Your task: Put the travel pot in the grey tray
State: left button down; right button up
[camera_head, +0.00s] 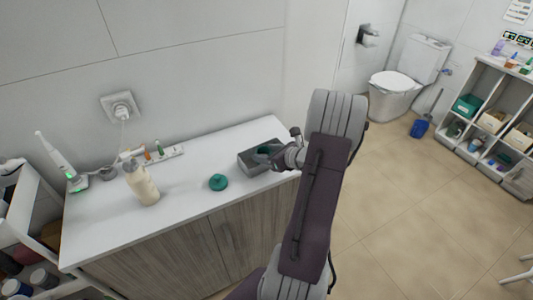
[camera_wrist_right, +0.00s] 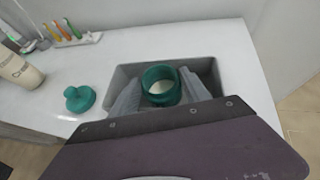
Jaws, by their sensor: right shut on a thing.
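The travel pot (camera_wrist_right: 161,73) is a green open pot with pale content inside. It sits between the two fingers of my right gripper (camera_wrist_right: 160,92), which is shut on it. In the wrist view the pot is within the outline of the grey tray (camera_wrist_right: 203,63); I cannot tell if it touches the tray floor. In the head view the grey tray (camera_head: 247,166) stands at the right end of the white counter, and my right gripper (camera_head: 274,154) reaches into it from the right, partly hiding the green pot (camera_head: 264,150). My left gripper is not in view.
A green knobbed lid (camera_head: 218,182) lies on the counter left of the tray. Further left stand a cream bottle (camera_head: 142,184), a holder with toothbrushes (camera_head: 160,155) and a white electric toothbrush (camera_head: 62,164). The counter is clear between lid and bottle.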

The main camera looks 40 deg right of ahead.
jog(key=shift+f+b, duration=0.2)
jog(key=shift+b, duration=0.1)
jog(key=o, duration=1.5)
jog(key=shift+o, duration=0.2)
jog(key=shift+a+r+p, duration=0.1)
jog(key=shift+r+p, duration=0.2)
jog(key=shift+p, duration=0.1)
jog(key=p+v, duration=0.1)
jog(key=v, duration=1.1)
jog(key=shift+f, duration=0.1)
